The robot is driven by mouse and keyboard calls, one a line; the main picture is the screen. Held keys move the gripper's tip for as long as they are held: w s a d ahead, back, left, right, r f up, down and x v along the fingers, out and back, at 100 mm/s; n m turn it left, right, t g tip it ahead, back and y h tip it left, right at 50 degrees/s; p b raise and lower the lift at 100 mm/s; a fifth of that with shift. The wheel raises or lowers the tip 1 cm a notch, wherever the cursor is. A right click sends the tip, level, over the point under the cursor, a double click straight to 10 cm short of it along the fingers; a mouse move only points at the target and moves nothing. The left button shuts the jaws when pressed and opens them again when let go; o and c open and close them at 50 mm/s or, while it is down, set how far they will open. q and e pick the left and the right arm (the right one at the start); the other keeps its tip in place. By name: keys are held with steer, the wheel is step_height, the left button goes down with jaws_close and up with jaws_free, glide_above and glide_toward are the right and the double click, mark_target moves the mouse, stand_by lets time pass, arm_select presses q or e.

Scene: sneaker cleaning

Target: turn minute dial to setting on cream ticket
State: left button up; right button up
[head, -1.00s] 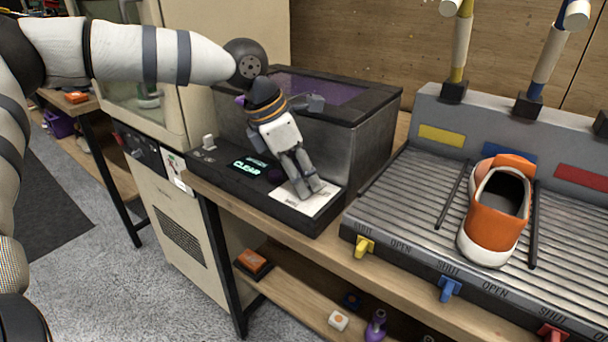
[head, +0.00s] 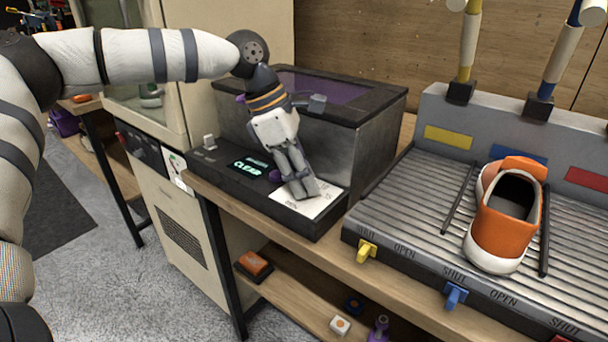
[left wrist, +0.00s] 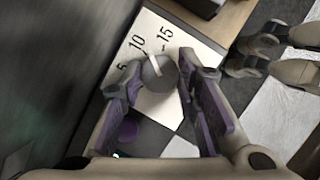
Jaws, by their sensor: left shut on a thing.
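My left gripper (head: 305,192) points down at the white dial plate (head: 322,207) at the front right of the black control panel. In the left wrist view the left gripper (left wrist: 157,80) is shut on the minute dial (left wrist: 160,75), a round grey knob with a white pointer line. The white plate (left wrist: 205,57) around it carries the marks 5, 10 and 15. The pointer seems to lie between 10 and 15; its exact setting is hard to tell. In the head view the fingers hide the dial. I cannot make out a readable cream ticket.
A lit CLEAR display (head: 248,167) and a purple button (head: 275,175) sit left of the dial. The purple-topped dark box (head: 365,120) stands close behind. An orange sneaker (head: 505,225) rests on the ribbed grey rack (head: 410,205) to the right.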

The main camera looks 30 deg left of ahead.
arm_select(q)
steer(key=o, duration=1.2)
steer(key=shift+c, duration=0.2)
steer(key=v, duration=1.2)
